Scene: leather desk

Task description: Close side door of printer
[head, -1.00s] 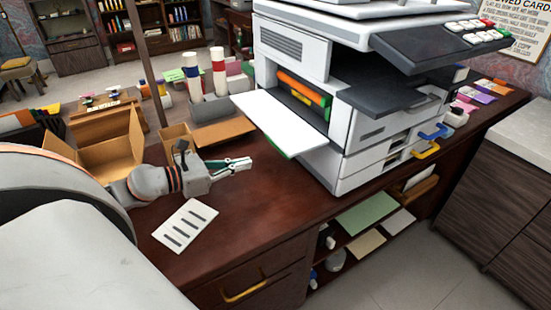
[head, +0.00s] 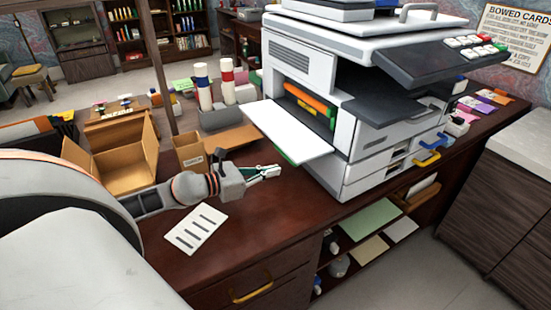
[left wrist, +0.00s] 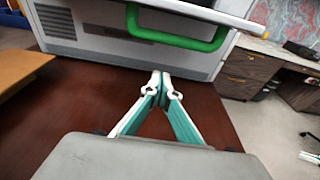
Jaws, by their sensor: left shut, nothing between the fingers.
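The printer (head: 345,130) stands on the dark wooden desk. Its white side door (head: 288,131) hangs open, folded out to the left like a shelf, and bares an inside with orange and green parts (head: 308,104). A green handle (left wrist: 178,38) shows on the door's underside in the left wrist view. My left gripper (head: 277,171) is low over the desk, in front of and below the door, apart from it. Its fingers (left wrist: 160,78) are together with nothing between them, and they point toward the printer's lower body.
An open cardboard box (head: 122,155) and a smaller box (head: 205,150) are behind and left of my left gripper. A white printed sheet (head: 195,228) lies on the desk in front. The desk between sheet and printer is clear.

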